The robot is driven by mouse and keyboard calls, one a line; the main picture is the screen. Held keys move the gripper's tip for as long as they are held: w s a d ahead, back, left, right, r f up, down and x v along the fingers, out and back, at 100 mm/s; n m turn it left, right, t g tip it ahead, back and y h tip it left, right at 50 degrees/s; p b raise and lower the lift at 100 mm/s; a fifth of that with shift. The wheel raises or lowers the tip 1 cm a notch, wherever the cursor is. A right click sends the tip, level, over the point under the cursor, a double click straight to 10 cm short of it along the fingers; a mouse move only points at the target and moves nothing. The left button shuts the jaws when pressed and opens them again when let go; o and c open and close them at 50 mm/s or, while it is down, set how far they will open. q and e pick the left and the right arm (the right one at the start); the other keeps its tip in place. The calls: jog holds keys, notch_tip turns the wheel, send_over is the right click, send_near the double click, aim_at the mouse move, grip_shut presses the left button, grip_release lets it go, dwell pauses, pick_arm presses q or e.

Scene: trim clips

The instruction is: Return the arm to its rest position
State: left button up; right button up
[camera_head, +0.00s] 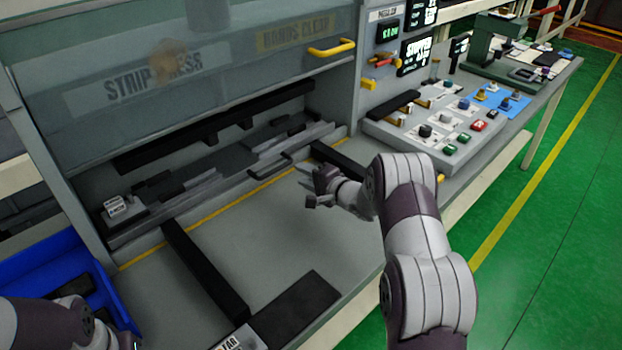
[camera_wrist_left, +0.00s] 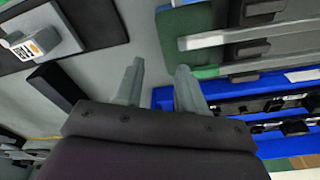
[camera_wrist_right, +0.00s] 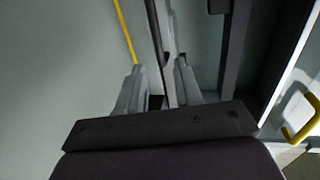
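My right arm reaches in from the lower right in the head view. Its gripper (camera_head: 312,192) is over the grey bench of the strip press (camera_head: 230,250), near the front of the press bed. In the right wrist view its two fingers (camera_wrist_right: 158,85) stand apart with nothing between them that I can see held. My left arm (camera_head: 50,325) shows only in the bottom left corner of the head view, its fingers hidden there. In the left wrist view the left gripper's fingers (camera_wrist_left: 158,85) stand apart and empty, above the bench and beside a blue bin.
The blue bin (camera_head: 110,290) holds dark parts at the left. Black rails (camera_head: 205,270) cross the bench. The press has a yellow handle (camera_head: 332,47) on its raised clear guard. A control panel (camera_head: 440,125) with several knobs stands to the right. Green floor (camera_head: 560,230) is clear.

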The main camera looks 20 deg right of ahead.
jog(key=shift+v, duration=1.25)
jog(key=shift+r, duration=0.15)
pick_arm(q)
jog(key=shift+w+d+r, duration=0.1)
jog(key=shift+w+r, duration=0.05)
jog(key=shift+r, duration=0.1)
jog(key=shift+s+a+r+p, duration=0.25)
jog(key=shift+r+p, duration=0.1)
jog(key=shift+p, duration=0.25)
jog(key=shift+w+d, duration=0.15)
pick_arm(e)
jog(key=s+a+n+g+h, duration=0.2)
jog(key=s+a+n+g, duration=0.1)
jog(key=s, duration=0.8)
jog(key=s+a+n+g+h, duration=0.2)
jog(key=s+n+g, duration=0.3)
jog(key=s, duration=0.7)
jog(key=s+a+r+n+g+h, duration=0.1)
jog(key=s+a+n+g, duration=0.3)
jog(key=s, duration=0.7)
jog(key=shift+s+n+g+h, duration=0.2)
jog(key=shift+n+g+h, duration=0.25)
jog(key=shift+n, duration=0.35)
